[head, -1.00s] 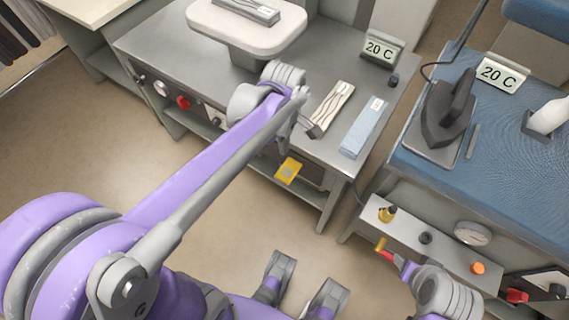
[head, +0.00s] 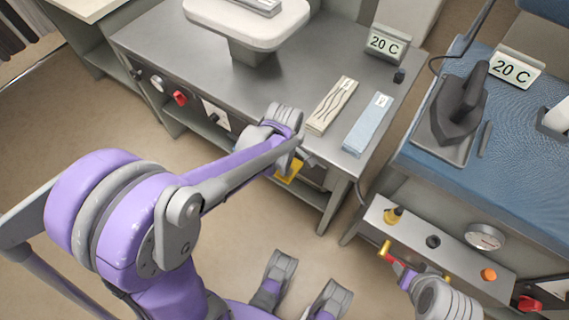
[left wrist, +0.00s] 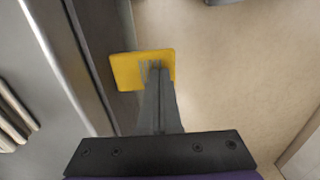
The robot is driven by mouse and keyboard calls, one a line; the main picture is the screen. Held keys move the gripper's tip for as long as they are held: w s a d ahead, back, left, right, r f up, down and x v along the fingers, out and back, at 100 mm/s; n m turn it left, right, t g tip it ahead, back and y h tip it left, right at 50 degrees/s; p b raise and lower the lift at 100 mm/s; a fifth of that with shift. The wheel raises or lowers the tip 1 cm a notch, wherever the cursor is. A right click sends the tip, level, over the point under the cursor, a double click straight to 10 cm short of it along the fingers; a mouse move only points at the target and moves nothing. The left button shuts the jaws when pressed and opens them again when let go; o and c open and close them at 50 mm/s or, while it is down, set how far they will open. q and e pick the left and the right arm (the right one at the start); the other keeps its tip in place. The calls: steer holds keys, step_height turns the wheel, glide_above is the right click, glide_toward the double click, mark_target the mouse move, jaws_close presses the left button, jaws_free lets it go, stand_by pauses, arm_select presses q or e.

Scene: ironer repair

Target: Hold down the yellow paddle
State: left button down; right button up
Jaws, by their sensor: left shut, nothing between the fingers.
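The yellow paddle (head: 289,170) sticks out from the front of the grey bench, below its top edge, partly hidden behind my left arm in the head view. It also shows in the left wrist view (left wrist: 126,72). My left gripper (left wrist: 155,66) is shut and empty. Its fingertips overlap the right part of the paddle in the wrist view. They look on or just above it; I cannot tell whether they touch. In the head view the left gripper (head: 306,158) is right beside the paddle. My right gripper (head: 403,270) is at lower right, by a red-and-yellow handle (head: 386,252); its jaws are unclear.
An iron (head: 458,105) stands on the blue table. The floor before the bench is clear.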

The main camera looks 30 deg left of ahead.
arm_select(q)
steer(key=shift+s+f+t, duration=0.4)
steer(key=shift+f+t, duration=0.2)
steer(key=shift+t, duration=0.3)
steer(key=shift+f+t, duration=0.2)
steer(key=shift+t, duration=0.1)
steer(key=shift+s+f+b, duration=0.1)
steer(key=shift+f+b, duration=0.25)
steer(key=shift+b, duration=0.1)
stand_by(2.3)
